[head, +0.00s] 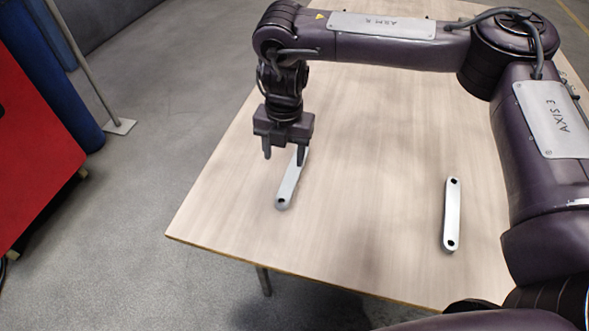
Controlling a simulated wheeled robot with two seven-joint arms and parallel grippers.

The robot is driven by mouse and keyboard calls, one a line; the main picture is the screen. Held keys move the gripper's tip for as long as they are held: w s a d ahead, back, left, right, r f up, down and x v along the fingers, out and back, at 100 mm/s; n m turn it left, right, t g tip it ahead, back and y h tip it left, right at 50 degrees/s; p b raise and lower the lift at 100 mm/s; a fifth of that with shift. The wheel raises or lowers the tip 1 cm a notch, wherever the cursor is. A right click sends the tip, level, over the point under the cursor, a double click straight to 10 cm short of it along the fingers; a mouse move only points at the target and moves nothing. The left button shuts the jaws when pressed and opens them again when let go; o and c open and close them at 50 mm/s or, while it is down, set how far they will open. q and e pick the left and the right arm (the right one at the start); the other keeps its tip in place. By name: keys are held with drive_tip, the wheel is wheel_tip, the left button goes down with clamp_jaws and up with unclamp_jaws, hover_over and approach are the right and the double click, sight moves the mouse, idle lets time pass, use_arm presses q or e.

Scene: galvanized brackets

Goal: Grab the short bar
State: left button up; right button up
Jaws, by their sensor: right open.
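Two flat light-grey bars with a dark hole near the end lie apart on the wooden table. The left bar (288,188) lies slanted, its far end partly hidden behind my right gripper. The right bar (452,214) lies almost straight up and down in the picture, with a hole at each end. I cannot tell surely which one is the short bar. My right gripper (284,158) is open and empty, pointing down at the far end of the left bar. One finger overlaps that bar in the picture; I cannot tell if they touch. My left gripper is out of view.
The light wooden table (350,210) has its left and front edges in view. Free room lies between the two bars. A red panel (35,140) and a blue cylinder (55,75) stand on the floor at the left, off the table.

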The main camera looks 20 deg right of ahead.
sight(293, 172)
drive_tip(key=shift+w+d+r, duration=0.1)
drive_tip(key=shift+d+r, duration=0.1)
drive_tip(key=shift+d, duration=0.25)
drive_tip(key=shift+w+d+r, duration=0.1)
drive_tip(key=shift+d+r, duration=0.05)
drive_tip(key=shift+d, duration=0.25)
drive_tip(key=shift+d+f, duration=0.15)
drive_tip(key=shift+f, duration=0.05)
wheel_tip(293, 172, down, 7)
drive_tip(key=shift+d+b, duration=0.15)
drive_tip(key=shift+b, duration=0.15)
drive_tip(key=shift+c, duration=0.3)
clamp_jaws()
drive_tip(key=shift+r, duration=0.1)
